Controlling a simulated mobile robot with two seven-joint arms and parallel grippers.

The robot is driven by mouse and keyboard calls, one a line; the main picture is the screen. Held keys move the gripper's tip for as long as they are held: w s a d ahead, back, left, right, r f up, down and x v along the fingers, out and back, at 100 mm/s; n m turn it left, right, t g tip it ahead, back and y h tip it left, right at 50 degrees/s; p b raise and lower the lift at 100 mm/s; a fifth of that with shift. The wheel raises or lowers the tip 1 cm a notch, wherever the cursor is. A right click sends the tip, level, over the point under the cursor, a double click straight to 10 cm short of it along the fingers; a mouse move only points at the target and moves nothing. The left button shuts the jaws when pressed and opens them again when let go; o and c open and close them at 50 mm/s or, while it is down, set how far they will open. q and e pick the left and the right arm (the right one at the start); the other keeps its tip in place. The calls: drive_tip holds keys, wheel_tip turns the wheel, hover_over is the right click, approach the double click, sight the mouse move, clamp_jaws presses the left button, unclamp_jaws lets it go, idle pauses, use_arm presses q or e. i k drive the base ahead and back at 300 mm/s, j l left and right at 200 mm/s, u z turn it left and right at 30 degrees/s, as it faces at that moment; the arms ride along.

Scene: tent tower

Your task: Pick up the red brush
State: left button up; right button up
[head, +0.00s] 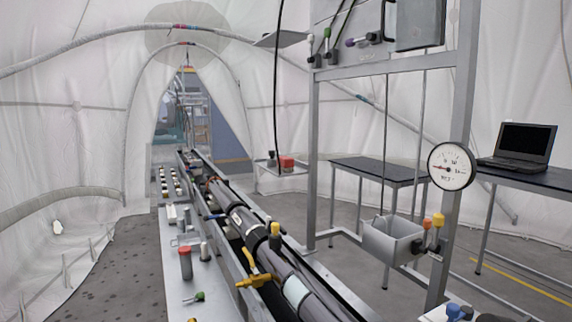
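I cannot clearly make out a red brush in the head view. A red-topped grey cylinder (185,262) stands upright on the white bench at the lower left. A small red block-like item (287,162) sits on a small hanging tray in the middle; its details are too small to tell. Several slim brush-like or handle-like items show, one with a purple tip (350,42) on the upper right shelf and one with a yellow top (438,220) by a grey bin. Neither of my grippers is in view.
A long dark pipe assembly (262,245) with a yellow valve (252,280) runs down the middle. A metal frame (455,150) with a round gauge (451,166) and a grey bin (392,240) stands to the right. Behind it are dark tables (385,170) and a laptop (522,143).

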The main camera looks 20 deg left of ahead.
sight(287, 163)
drive_tip(key=i+j, duration=0.2)
drive_tip(key=j, duration=0.35)
drive_tip(key=i+j, duration=0.2)
drive_tip(key=j, duration=0.4)
drive_tip(key=i+j, duration=0.2)
drive_tip(key=j, duration=0.35)
drive_tip(key=i+j, duration=0.2)
drive_tip(key=j, duration=0.35)
drive_tip(key=i+j, duration=0.2)
drive_tip(key=j, duration=0.4)
drive_tip(key=i+j, duration=0.15)
drive_tip(key=j, duration=0.4)
drive_tip(key=i+j, duration=0.2)
drive_tip(key=j, duration=0.4)
drive_tip(key=i+j, duration=0.2)
drive_tip(key=j, duration=0.35)
drive_tip(key=i+j+z, duration=0.1)
drive_tip(key=j+z, duration=0.15)
drive_tip(key=z, duration=0.15)
drive_tip(key=j+z, duration=0.25)
drive_tip(key=z, duration=0.15)
drive_tip(key=j+z, duration=0.4)
drive_tip(key=l, duration=0.1)
